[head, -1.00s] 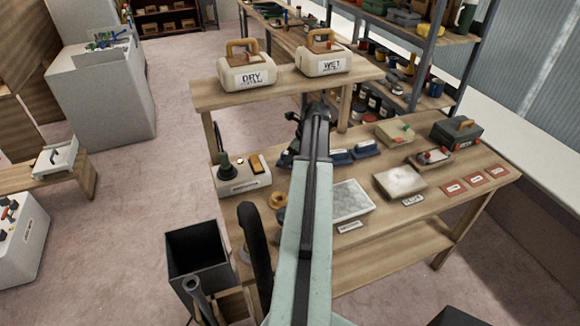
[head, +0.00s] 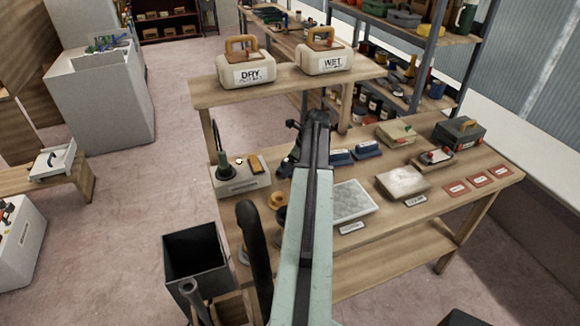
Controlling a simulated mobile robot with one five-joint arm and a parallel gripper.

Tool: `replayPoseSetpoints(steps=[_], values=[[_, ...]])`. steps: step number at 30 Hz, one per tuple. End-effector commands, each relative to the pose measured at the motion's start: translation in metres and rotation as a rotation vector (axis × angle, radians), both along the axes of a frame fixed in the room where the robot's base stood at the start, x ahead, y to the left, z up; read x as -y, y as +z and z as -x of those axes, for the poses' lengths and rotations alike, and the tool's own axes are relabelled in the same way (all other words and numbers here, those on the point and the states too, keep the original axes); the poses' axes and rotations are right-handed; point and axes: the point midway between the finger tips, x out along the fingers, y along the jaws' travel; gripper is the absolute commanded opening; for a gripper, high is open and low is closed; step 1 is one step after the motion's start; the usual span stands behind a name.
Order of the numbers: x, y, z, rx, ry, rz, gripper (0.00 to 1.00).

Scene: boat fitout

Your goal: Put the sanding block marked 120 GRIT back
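Two blue blocks, one (head: 340,157) beside the other (head: 368,149), lie on the workbench just right of my arm. They may be sanding blocks, but I cannot read a grit mark on them. Three red labelled patches (head: 457,188) lie at the bench's right end, their print too small to read. My gripper (head: 288,166) is near the back middle of the bench, left of the blue blocks. It is dark and mostly hidden behind my arm, so its fingers and anything in them cannot be made out.
Cream cases marked DRY (head: 246,72) and WET (head: 323,60) stand on the raised shelf (head: 285,86). A switch box (head: 241,181), a pale tray (head: 346,204), a whitish block (head: 403,182) and a grey-green toolbox (head: 459,133) occupy the bench. A black bin (head: 195,250) stands front left.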

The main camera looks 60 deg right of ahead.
Motion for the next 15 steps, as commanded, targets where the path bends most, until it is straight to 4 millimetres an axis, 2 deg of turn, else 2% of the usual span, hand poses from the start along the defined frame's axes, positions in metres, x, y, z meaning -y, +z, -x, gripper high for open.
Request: replayPoseSetpoints(steps=[5,15], values=[[0.001,0.021,0.005,0.0,-0.001,0.0,0.81],[0.004,0.094,0.033,0.0,-0.001,0.0,0.81]])
